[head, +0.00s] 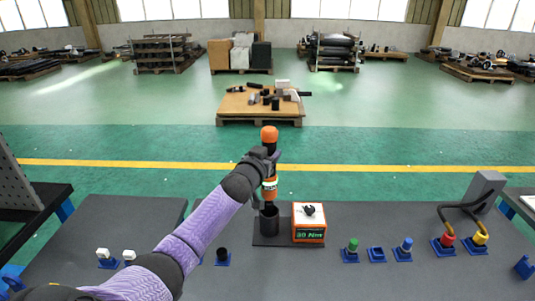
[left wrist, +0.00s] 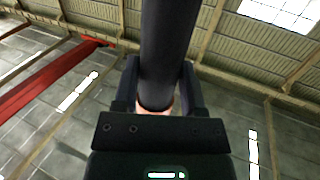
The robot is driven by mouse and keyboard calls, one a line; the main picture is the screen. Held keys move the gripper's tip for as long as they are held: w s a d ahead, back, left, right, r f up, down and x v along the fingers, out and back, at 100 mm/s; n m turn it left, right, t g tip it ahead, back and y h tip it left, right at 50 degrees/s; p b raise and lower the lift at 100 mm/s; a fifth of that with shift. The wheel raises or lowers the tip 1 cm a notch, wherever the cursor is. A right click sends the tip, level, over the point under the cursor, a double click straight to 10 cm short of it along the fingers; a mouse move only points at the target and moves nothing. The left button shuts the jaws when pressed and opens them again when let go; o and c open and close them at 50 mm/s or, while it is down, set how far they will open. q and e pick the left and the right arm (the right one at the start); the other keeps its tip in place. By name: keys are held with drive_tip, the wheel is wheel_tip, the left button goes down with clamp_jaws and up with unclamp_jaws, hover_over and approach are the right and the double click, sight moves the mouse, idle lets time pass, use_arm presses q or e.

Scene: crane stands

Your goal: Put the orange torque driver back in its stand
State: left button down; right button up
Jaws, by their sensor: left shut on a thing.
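The orange torque driver (head: 269,186) is upright in the head view, with a round orange top and a dark middle. My left gripper (head: 268,168) is shut around its dark middle part. In the left wrist view the driver's dark shaft (left wrist: 168,50) stands between the two fingers of the left gripper (left wrist: 158,100). The stand is a dark cup (head: 269,222) on a flat dark base, beside an orange box with a green "30 Nm" display (head: 308,235). The driver's lower end is right above or at the cup's mouth; I cannot tell whether it is inside. My right gripper is not in view.
The grey bench top (head: 380,265) carries green (head: 352,245) and blue (head: 406,245) knobs in blue holders, and red (head: 448,239) and yellow (head: 481,236) plugs with cables at the right. White knobs (head: 103,253) and a black one (head: 222,254) stand at the left.

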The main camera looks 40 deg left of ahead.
sight(266, 184)
use_arm(q)
drive_tip(key=shift+f+b, duration=3.3)
drive_tip(key=shift+f, duration=1.2)
drive_tip(key=shift+c, duration=0.4)
unclamp_jaws()
drive_tip(key=shift+f, duration=0.15)
drive_tip(key=shift+s+d+p, duration=0.15)
drive_tip(key=shift+p, duration=0.15)
drive_tip(key=p+v, duration=0.4)
drive_tip(key=shift+s+r+p, duration=0.1)
drive_tip(key=shift+r+p, duration=0.2)
drive_tip(key=shift+s+d, duration=0.1)
drive_tip(key=shift+s, duration=0.1)
drive_tip(key=shift+f, duration=0.2)
